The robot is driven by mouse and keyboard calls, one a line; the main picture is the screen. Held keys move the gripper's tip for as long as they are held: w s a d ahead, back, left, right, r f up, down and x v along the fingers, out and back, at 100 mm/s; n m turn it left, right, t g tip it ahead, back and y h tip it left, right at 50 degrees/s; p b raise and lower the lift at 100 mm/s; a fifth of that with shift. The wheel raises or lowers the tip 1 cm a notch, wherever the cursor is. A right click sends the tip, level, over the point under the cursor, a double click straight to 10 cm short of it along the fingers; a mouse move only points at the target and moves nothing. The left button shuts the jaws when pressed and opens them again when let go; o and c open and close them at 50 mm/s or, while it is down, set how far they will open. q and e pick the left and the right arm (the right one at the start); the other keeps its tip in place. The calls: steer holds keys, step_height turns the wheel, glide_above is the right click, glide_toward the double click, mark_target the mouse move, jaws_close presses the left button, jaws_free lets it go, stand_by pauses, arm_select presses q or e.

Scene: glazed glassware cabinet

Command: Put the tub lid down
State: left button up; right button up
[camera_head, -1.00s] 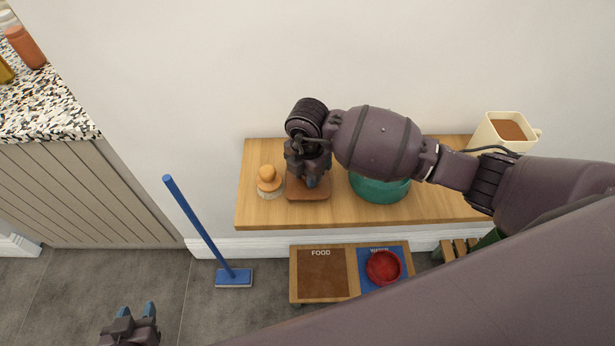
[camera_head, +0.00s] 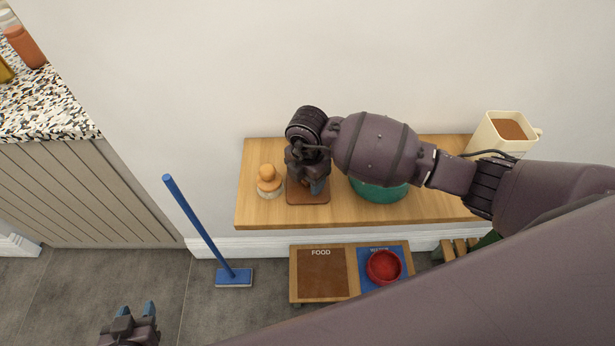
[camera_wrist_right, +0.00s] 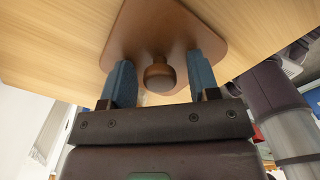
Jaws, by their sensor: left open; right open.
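The tub lid, a brown rounded plate (camera_head: 308,197), lies flat on the wooden bench top under my right gripper (camera_head: 314,187). In the right wrist view the lid (camera_wrist_right: 135,35) has a round knob (camera_wrist_right: 159,76) standing between the two blue fingers. My right gripper (camera_wrist_right: 160,80) is open, with a finger on each side of the knob and visible gaps to it. A teal tub (camera_head: 380,191) stands to the right of the lid, partly hidden by my right arm. My left gripper (camera_head: 137,309) is open and empty at the lower left, over the floor.
A jar with an orange top (camera_head: 268,179) stands close left of the lid. A cream jug (camera_head: 500,134) is at the bench's (camera_head: 440,211) right end.

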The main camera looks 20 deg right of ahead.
step_height(320, 180, up, 12)
steer(key=shift+r, duration=0.2)
stand_by(0.4)
stand_by(0.4)
